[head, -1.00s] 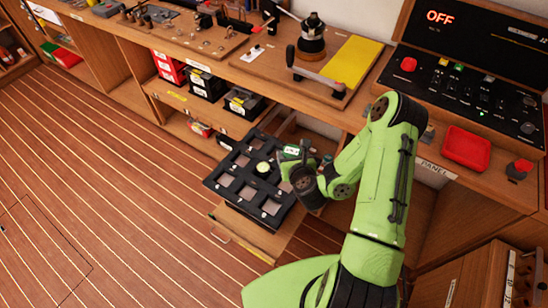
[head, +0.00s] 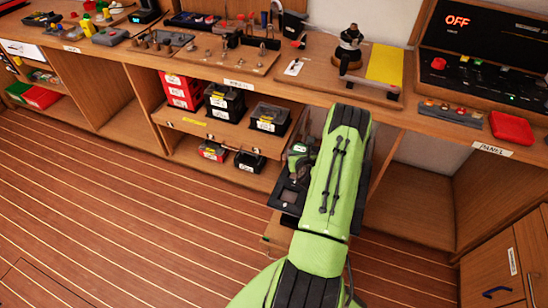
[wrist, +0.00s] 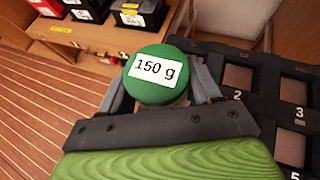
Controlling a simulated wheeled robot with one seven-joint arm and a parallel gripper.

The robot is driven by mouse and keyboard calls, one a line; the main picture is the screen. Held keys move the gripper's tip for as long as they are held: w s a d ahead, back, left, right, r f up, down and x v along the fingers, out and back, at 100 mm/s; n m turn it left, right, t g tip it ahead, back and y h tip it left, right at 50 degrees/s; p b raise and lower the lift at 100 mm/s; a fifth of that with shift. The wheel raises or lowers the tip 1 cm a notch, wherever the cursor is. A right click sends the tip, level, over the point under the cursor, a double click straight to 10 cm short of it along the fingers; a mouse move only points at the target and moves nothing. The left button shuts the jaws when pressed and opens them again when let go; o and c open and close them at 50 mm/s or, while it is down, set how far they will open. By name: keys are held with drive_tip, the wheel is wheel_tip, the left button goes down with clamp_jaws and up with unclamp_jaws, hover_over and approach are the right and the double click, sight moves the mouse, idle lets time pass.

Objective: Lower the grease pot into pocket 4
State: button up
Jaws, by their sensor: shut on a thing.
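The grease pot (wrist: 158,75) has a round green lid with a white "150 g" label. My gripper (wrist: 165,98) is shut on it, one finger on each side. In the head view a small green and white patch of the pot (head: 299,148) shows beside my arm. The dark pocket tray (wrist: 240,45) lies to the right of the pot in the wrist view, with numbers 2, 3 and 5 readable. I cannot see the number 4. In the head view my arm hides most of the tray (head: 287,212).
Left of the tray, a shelf holds black bins (head: 224,101) and red bins (head: 181,90), with smaller boxes below. The bench above carries tools and a yellow mat (head: 385,63). A wooden upright (head: 376,178) stands right of my arm. The floor at left is clear.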

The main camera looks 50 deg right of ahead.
drive_tip(key=shift+f, duration=0.1)
wheel_tip(320, 180, down, 8)
drive_tip(key=b, duration=0.6)
drive_tip(key=shift+s+d+b, duration=0.1)
drive_tip(key=shift+d+b, duration=0.05)
drive_tip(key=shift+b, duration=0.15)
